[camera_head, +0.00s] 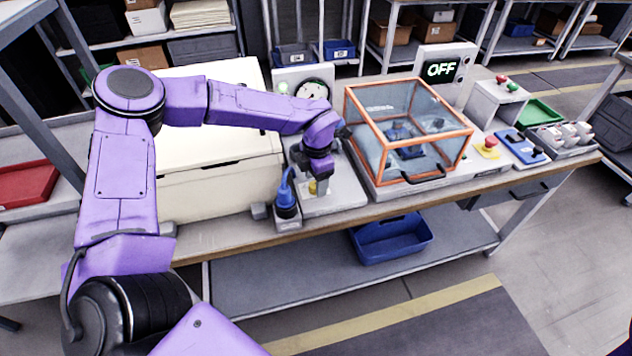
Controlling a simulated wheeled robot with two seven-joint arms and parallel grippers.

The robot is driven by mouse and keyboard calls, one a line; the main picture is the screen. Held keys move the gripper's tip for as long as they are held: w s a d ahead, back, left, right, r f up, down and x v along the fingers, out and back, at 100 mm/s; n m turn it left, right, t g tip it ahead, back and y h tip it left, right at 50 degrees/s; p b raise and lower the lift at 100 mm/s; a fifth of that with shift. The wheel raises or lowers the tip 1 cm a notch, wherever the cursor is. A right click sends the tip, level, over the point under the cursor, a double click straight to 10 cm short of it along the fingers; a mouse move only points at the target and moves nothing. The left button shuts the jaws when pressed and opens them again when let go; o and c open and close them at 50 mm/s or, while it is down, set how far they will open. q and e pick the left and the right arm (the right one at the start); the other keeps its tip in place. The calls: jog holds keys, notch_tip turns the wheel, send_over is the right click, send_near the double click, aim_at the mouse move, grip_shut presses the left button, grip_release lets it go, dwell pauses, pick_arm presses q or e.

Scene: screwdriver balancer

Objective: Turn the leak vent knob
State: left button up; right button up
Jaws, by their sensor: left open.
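My left arm reaches in over the bench, and my left gripper (314,178) points down at the grey gauge station. It is open. A small yellow knob (313,187) shows just below the fingertips, on the station's grey base (340,195). It looks like the leak vent knob, partly hidden by the gripper. I cannot tell whether the fingers touch it or straddle it. A round dial gauge (312,91) stands on the panel behind my forearm. My right gripper is not in view.
A blue-handled tool (286,190) stands upright in a grey holder close left of the gripper. A clear orange-framed box (447,160) stands close right. A large cream case (205,187) is at the left. A panel (441,70) reads OFF. A blue bin (390,240) sits below.

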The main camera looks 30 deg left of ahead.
pick_arm(q)
notch_tip(320, 180, up, 9)
jog(key=b, duration=0.1)
jog(key=shift+s+d+r, duration=0.15)
jog(key=shift+s+d, duration=0.05)
